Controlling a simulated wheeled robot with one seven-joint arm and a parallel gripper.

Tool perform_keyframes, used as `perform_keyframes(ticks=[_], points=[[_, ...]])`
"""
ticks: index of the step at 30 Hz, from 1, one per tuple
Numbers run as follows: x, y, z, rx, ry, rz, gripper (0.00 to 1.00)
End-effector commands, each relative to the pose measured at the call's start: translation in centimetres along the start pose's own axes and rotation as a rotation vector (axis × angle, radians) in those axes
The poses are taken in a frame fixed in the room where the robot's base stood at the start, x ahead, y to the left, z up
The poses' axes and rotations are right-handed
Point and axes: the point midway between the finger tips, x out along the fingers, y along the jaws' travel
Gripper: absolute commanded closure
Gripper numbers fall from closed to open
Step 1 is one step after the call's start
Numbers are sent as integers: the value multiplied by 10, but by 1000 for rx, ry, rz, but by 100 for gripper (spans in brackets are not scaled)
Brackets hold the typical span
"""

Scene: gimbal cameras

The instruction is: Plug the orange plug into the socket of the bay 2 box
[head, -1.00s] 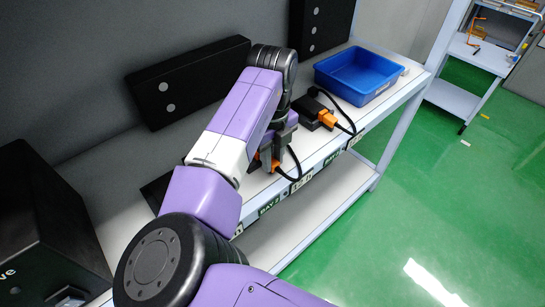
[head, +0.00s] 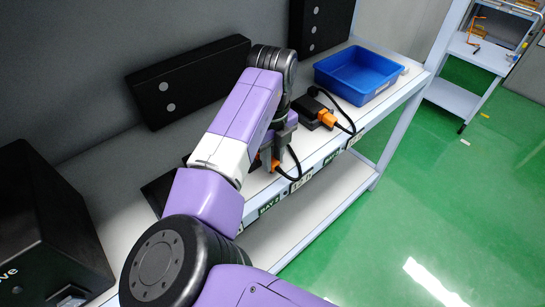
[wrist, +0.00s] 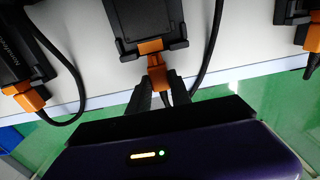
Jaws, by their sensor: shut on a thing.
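My gripper (wrist: 160,92) is shut on the orange plug (wrist: 157,72), with a dark finger on each side of it. The plug's black cable runs off beside the fingers. Just ahead of the plug is a black box (wrist: 147,20) with an orange socket (wrist: 150,46) facing it. The plug is close to the socket, roughly in line; whether it touches or is partly in, I cannot tell. In the head view my gripper (head: 274,152) is low over the shelf's front edge, above the BAY 2 label (head: 268,205). My arm hides most of that box.
Neighbouring black boxes with orange plugs stand on both sides in the wrist view, left (wrist: 18,60) and right (wrist: 290,10), with loose black cables nearby. A blue bin (head: 335,82) stands farther right on the shelf (head: 395,95). Black panels (head: 190,80) stand behind.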

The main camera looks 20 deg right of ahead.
Motion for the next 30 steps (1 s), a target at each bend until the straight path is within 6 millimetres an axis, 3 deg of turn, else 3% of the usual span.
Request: perform_keyframes(ticks=[30], points=[[0, 0, 11, 0, 0, 0, 100]])
